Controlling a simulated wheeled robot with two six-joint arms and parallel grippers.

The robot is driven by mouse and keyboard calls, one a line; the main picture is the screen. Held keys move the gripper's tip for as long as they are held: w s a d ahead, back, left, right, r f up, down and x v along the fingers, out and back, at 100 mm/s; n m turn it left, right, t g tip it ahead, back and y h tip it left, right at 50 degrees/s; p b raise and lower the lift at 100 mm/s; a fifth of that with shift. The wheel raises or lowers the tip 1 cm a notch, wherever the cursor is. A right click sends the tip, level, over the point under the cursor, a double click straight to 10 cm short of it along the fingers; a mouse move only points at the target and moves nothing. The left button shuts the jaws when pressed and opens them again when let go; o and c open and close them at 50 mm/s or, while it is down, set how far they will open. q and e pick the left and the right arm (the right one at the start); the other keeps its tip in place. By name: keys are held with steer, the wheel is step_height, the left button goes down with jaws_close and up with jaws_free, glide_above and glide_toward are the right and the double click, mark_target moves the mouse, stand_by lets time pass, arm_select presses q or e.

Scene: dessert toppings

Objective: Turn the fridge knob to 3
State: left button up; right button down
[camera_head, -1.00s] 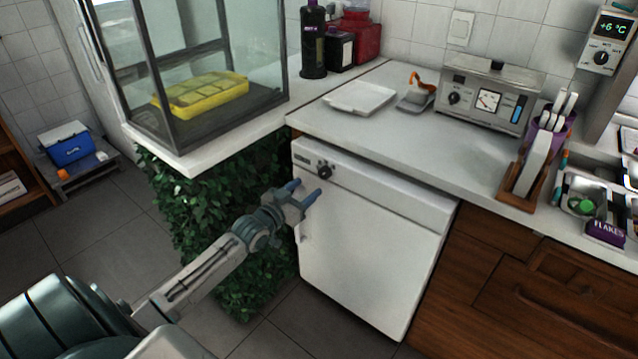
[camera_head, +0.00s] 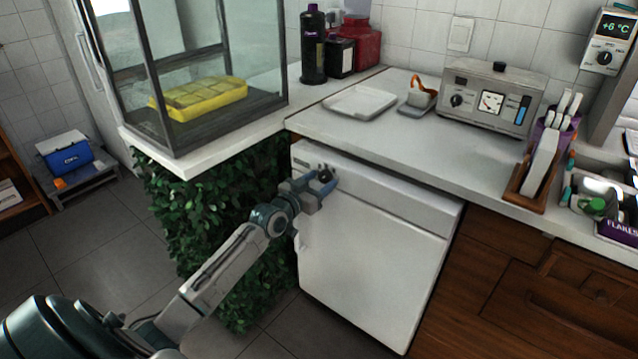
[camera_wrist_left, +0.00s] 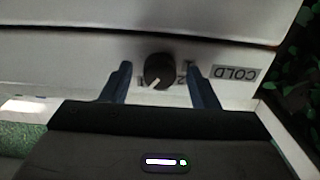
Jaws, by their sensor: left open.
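The white fridge (camera_head: 372,250) stands under the counter with its door shut. Its dark round knob (camera_head: 324,171) is at the upper left of the front, partly behind my left gripper (camera_head: 324,182). In the left wrist view the knob (camera_wrist_left: 160,71) lies between the two blue fingers of my left gripper (camera_wrist_left: 157,70), with a gap on each side. A pale pointer mark on the knob points to the lower left of that view. Small dial figures are partly visible beside it, one looking like a 2. My right gripper is not in view.
A COLD label (camera_wrist_left: 235,73) is beside the knob in the left wrist view. The counter (camera_head: 390,140) overhangs the fridge top. Green foliage (camera_head: 215,215) is close to the left of the fridge, below a glass case (camera_head: 215,60). The floor in front is clear.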

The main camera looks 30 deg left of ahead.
arm_select(q)
steer(key=c, duration=1)
